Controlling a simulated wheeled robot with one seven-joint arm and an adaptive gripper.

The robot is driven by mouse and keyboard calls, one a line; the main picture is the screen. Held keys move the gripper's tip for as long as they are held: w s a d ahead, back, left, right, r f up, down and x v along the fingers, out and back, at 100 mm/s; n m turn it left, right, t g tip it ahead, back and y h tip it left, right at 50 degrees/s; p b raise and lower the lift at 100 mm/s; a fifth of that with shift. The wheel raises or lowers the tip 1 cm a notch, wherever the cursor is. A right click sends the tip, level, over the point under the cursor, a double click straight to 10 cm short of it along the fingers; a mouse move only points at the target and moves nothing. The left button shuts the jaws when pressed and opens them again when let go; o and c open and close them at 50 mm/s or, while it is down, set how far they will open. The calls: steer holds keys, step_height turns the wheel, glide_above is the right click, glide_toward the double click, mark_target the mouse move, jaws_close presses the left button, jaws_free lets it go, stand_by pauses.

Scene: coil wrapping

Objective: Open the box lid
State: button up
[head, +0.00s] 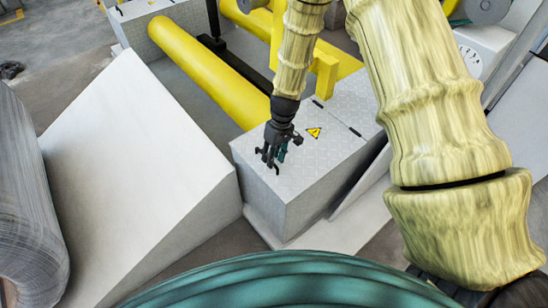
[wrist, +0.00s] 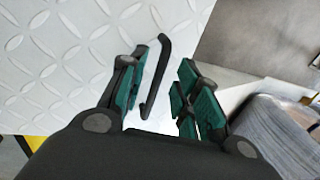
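The grey metal box (head: 310,195) stands in the middle of the head view. Its lid (head: 312,157) has a diamond-plate pattern and a yellow warning triangle, and it lies flat and shut. A thin black handle (wrist: 165,72) sits near the lid's edge. In the wrist view it stands between my finger pads, nearer the left one. My gripper (head: 272,158) is over the lid's front left part, and in the wrist view (wrist: 166,95) its teal-padded fingers are spread apart. A gap shows on the right side of the handle; contact on the left is unclear.
Yellow rollers (head: 210,72) lie behind the box. A large white sloped block (head: 135,175) stands to its left, with a wrapped coil (head: 28,200) at the far left. A teal rounded surface (head: 290,283) fills the bottom foreground. A bare floor strip shows left of the box.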

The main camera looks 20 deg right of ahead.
steer(key=shift+f, duration=0.4)
jaws_close()
steer(key=shift+r, duration=0.1)
